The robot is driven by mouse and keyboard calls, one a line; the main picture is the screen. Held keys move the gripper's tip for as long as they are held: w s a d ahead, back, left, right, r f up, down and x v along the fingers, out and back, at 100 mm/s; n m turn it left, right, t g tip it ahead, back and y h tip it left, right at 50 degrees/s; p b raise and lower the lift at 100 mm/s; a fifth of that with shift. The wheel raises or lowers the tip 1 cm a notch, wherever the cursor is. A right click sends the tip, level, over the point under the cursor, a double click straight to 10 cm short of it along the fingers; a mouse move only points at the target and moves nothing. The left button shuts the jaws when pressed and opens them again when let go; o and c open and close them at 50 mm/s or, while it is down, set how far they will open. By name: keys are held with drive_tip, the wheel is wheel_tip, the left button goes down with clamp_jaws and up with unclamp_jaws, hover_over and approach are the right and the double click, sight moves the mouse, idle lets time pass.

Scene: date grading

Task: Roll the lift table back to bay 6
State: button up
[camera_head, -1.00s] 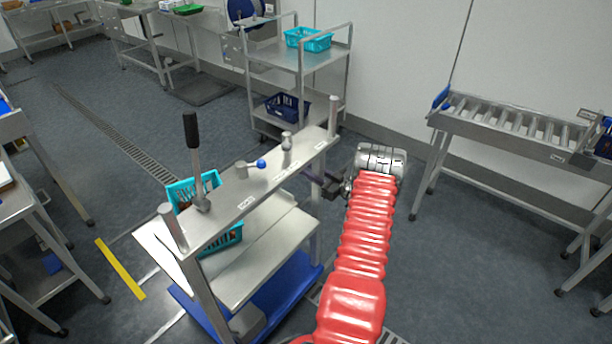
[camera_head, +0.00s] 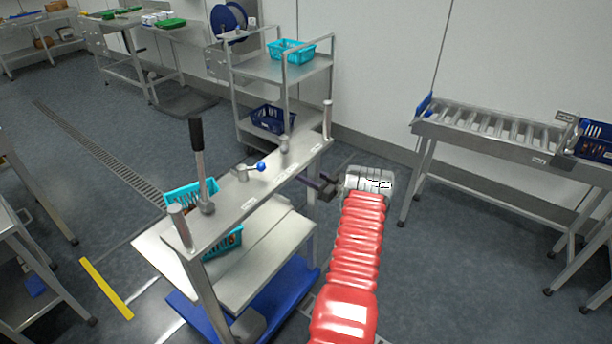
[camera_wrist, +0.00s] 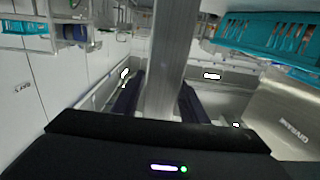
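The lift table has a blue base (camera_head: 285,290), a steel platform (camera_head: 255,265) and an upright frame with a top bar (camera_head: 250,190). A lever with a black grip (camera_head: 196,138) and a small blue-knobbed lever (camera_head: 259,167) stand on the bar. A teal crate (camera_head: 232,240) sits on the platform, partly hidden by the bar; it also shows in the wrist view (camera_wrist: 265,35). My gripper (camera_head: 316,186) is at the frame's right post. In the wrist view its dark fingers (camera_wrist: 161,98) lie on both sides of the steel post (camera_wrist: 166,60), apparently closed on it. I see no bay number.
A shelf trolley (camera_head: 285,70) with crates stands against the back wall. A roller conveyor (camera_head: 490,135) stands at right. Workbenches line the left side. A yellow floor strip (camera_head: 106,288) and a drain grate (camera_head: 100,152) lie left. Floor between table and conveyor is clear.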

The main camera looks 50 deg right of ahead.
drive_tip(key=shift+o, duration=1.1)
drive_tip(key=s, duration=1.3)
drive_tip(key=shift+s, duration=0.4)
drive_tip(key=shift+f, duration=0.1)
